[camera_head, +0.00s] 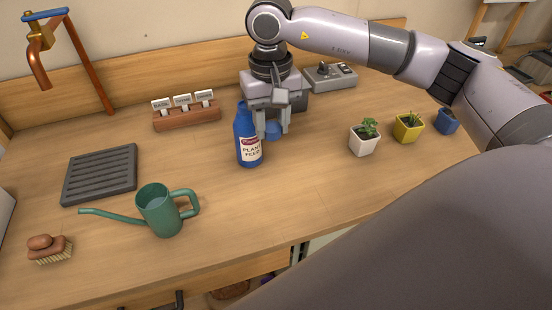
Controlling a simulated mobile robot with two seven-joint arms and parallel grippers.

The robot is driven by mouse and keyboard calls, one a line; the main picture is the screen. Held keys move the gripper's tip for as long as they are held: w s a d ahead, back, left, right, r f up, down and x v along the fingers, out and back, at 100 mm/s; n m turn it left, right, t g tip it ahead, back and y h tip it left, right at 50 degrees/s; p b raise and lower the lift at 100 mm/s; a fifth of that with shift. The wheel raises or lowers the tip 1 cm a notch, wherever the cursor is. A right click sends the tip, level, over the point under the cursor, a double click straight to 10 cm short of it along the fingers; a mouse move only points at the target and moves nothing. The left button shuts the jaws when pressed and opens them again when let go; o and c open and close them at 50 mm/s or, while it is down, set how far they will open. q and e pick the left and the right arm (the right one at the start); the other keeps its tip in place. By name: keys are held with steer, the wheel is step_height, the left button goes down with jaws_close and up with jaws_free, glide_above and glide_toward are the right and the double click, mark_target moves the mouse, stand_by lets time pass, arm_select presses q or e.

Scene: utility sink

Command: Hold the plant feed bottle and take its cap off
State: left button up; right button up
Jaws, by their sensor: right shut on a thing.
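The blue plant feed bottle (245,126) stands upright on the wooden worktop near the middle of the head view, with a white and red label facing the front. My right gripper (273,128) points down just right of the bottle. It is shut on a small blue cap (273,131), which is apart from the bottle's neck. The bottle's narrow top shows at its upper end, left of the gripper, and no finger grips it. One finger partly overlaps the bottle's right edge; I cannot tell whether they touch. My left gripper is not in view.
A green watering can (158,212), a dark slatted grate (100,173) and a brush (50,248) lie left. A label rack (187,117) and grey device (330,76) stand behind. Potted plants (364,138) stand right. The worktop before the bottle is clear.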

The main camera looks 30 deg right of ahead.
steer(key=w+d+r+m+b, duration=0.1)
steer(key=w+d+r+m, duration=0.25)
steer(key=d+r, duration=0.3)
steer(key=m+b, duration=0.2)
glide_above(290, 157)
step_height(290, 157, down, 6)
steer(key=shift+n, duration=0.25)
step_height(290, 157, down, 9)
steer(key=shift+f+p, duration=0.15)
steer(key=shift+p, duration=0.2)
step_height(290, 157, down, 4)
steer(key=shift+f, duration=0.3)
steer(key=shift+f, duration=0.15)
steer(key=o, duration=1.2)
steer(key=shift+c, duration=0.2)
